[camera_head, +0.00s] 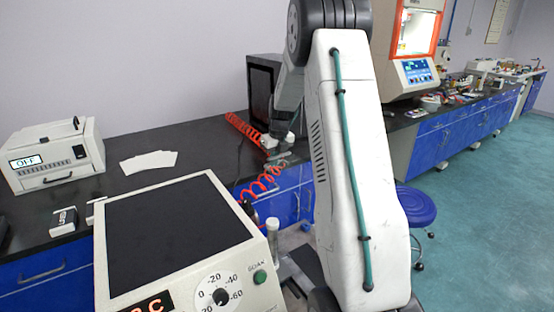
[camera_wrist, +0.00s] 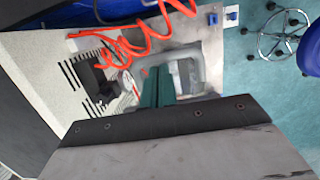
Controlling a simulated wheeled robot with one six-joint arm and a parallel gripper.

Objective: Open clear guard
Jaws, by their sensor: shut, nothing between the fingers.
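The rheometer (camera_head: 398,62) is a tall pale machine at the back right in the head view. An orange frame (camera_head: 437,30) surrounds its lit front opening, and a blue screen sits below. The clear guard's pane is hard to make out, and I cannot tell how it stands. My arm hides the machine's left side. My gripper (camera_head: 276,153) is small in the head view, over the dark bench left of my arm and well apart from the rheometer. It is shut and empty.
A red coiled hose (camera_head: 245,127) runs by my gripper and shows in the wrist view (camera_wrist: 145,38). A dark box (camera_head: 263,85) stands behind. A dial-fronted instrument (camera_head: 180,240) fills the near left. A blue stool (camera_head: 415,206) stands right; floor beyond is clear.

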